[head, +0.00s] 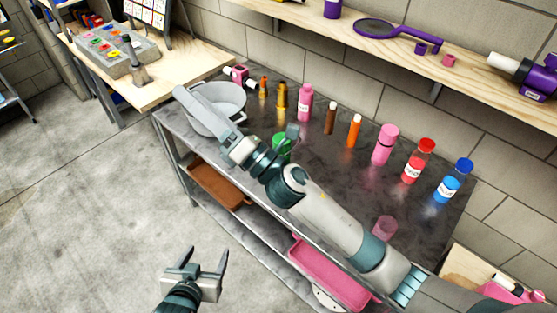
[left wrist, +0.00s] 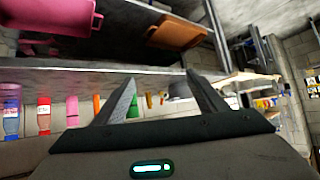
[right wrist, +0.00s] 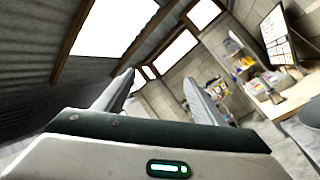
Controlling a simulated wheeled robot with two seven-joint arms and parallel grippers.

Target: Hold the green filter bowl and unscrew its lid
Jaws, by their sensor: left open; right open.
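The green filter bowl (head: 283,143) stands on the dark metal table. My right arm partly covers it, and its lid cannot be made out. In the left wrist view a small green patch (left wrist: 133,107) shows between the fingers, far off. My left gripper (head: 207,255) is open and empty over the floor in front of the table, well apart from the bowl. My right gripper (head: 187,108) is open and empty, past the bowl to the left, in front of the grey pot. In the right wrist view its fingers (right wrist: 158,75) point toward the ceiling and far wall.
A grey pot (head: 229,97) stands at the table's left end. Several bottles, including a pink bottle (head: 305,104), a red bottle (head: 418,162) and a blue bottle (head: 453,182), line the back. A brown tray (head: 218,187) and pink tray (head: 325,275) are on the lower shelf.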

